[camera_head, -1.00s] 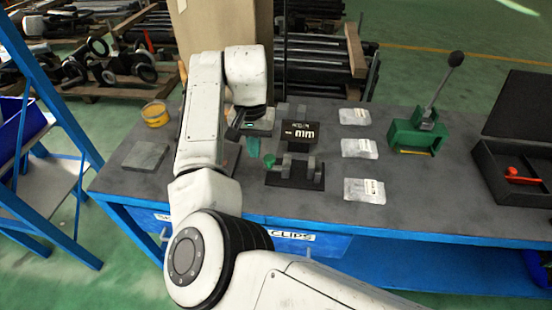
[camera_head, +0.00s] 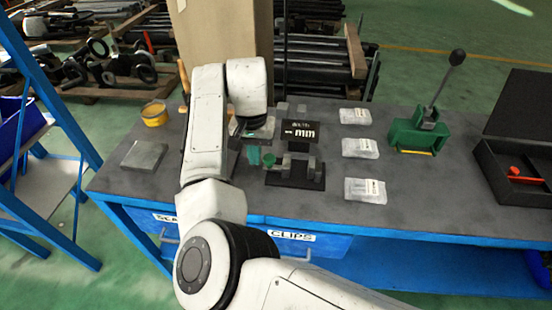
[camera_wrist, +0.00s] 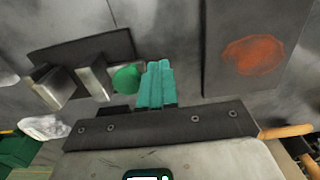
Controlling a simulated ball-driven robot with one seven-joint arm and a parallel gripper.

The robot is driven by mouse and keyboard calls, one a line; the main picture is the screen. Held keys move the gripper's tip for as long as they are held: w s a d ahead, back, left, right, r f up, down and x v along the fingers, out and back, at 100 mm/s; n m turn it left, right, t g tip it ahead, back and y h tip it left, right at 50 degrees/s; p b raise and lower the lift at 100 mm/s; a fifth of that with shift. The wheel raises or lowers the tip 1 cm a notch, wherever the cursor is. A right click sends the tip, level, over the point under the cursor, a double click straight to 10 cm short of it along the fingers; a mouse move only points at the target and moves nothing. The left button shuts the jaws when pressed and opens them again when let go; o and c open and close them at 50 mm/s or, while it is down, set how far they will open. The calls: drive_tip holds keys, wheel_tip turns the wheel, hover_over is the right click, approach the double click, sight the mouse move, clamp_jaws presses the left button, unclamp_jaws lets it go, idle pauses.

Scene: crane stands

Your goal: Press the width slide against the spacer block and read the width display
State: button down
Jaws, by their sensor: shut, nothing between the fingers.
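The width gauge has a black base (camera_head: 294,181) with grey metal blocks standing on it. The width slide's green knob (camera_head: 269,160) is at its left end; I cannot clearly tell the slide's block from the spacer block. The width display (camera_head: 300,133), behind the blocks, shows a dash and "mm", with no readable number. My gripper (camera_head: 253,156) has teal fingers, shut and empty, just left of the knob. In the wrist view the fingers (camera_wrist: 157,85) are beside the green knob (camera_wrist: 126,78), with metal blocks (camera_wrist: 94,80) beyond it; contact is unclear.
Several clear labelled bags (camera_head: 362,148) lie right of the gauge. A green lever press (camera_head: 419,134) and an open black case (camera_head: 513,172) are further right. A grey plate (camera_head: 144,155) and a yellow round tin (camera_head: 155,114) are on the left. The bench front is clear.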

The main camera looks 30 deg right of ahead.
sight(274, 158)
drive_tip(key=shift+s+d+p, duration=0.8)
drive_tip(key=shift+d+p, duration=0.2)
drive_tip(key=shift+d, duration=0.05)
drive_tip(key=shift+s+d, duration=0.2)
drive_tip(key=shift+d, duration=0.1)
drive_tip(key=shift+s+d+p, duration=0.4)
drive_tip(key=shift+d+p, duration=0.15)
drive_tip(key=shift+p, duration=0.15)
drive_tip(key=shift+s+d, duration=0.2)
drive_tip(key=shift+d, duration=0.1)
drive_tip(key=shift+s+d+p, duration=0.15)
drive_tip(key=shift+d+p, duration=0.05)
drive_tip(key=shift+p, duration=0.15)
idle(0.4)
drive_tip(key=shift+a+r+p, duration=0.1)
drive_tip(key=shift+r+p, duration=1)
drive_tip(key=shift+r, duration=0.05)
drive_tip(key=shift+w+a+r+p, duration=0.15)
drive_tip(key=shift+r+p, duration=0.45)
drive_tip(key=shift+r, duration=0.05)
drive_tip(key=shift+w+a+r+p, duration=0.1)
drive_tip(key=shift+a+r+p, duration=0.05)
drive_tip(key=shift+r+p, duration=0.5)
drive_tip(key=shift+w+a+r+p, duration=0.15)
drive_tip(key=shift+r+p, duration=0.45)
